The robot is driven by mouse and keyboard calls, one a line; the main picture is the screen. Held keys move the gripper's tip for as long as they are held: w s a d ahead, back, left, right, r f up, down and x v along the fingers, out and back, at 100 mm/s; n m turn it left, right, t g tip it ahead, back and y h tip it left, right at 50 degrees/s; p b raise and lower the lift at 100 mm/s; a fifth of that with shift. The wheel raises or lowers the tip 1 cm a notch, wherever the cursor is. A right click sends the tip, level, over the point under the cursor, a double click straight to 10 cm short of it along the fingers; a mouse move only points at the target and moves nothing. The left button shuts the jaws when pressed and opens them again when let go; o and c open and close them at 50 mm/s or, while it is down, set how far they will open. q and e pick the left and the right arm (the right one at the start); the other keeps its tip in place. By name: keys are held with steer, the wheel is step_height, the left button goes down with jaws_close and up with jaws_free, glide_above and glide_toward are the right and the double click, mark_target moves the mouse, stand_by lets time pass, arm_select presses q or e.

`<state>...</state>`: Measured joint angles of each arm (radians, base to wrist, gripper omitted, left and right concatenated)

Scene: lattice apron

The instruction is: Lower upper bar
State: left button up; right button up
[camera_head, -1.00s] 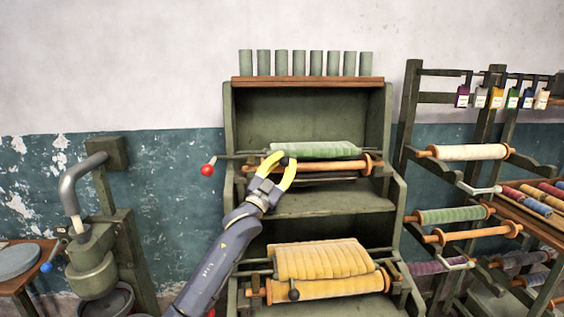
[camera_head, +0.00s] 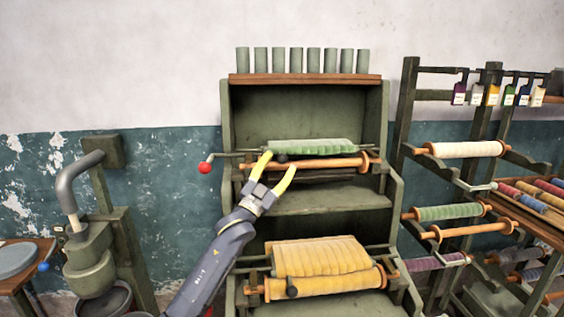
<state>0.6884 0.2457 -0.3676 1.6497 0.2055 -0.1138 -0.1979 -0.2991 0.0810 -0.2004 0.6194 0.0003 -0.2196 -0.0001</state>
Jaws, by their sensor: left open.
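My left gripper (camera_head: 281,159) has yellow fingers, spread open and empty. Its fingertips are on either side of the knob, and I cannot tell whether they touch it. The lower bar also has a dark knob (camera_head: 292,291), in front of a yellow cloth roll (camera_head: 335,284). My right gripper is not in view.
A crank with a red ball (camera_head: 204,168) sticks out left of the rack. Grey-green cylinders (camera_head: 300,60) stand on its top shelf. A rack of rollers (camera_head: 460,150) stands at right, a green machine with a bent pipe (camera_head: 90,270) at left. The middle shelf (camera_head: 320,200) is bare.

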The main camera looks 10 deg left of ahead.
arm_select(q)
steer(key=v, duration=1)
steer(key=shift+d, duration=0.1)
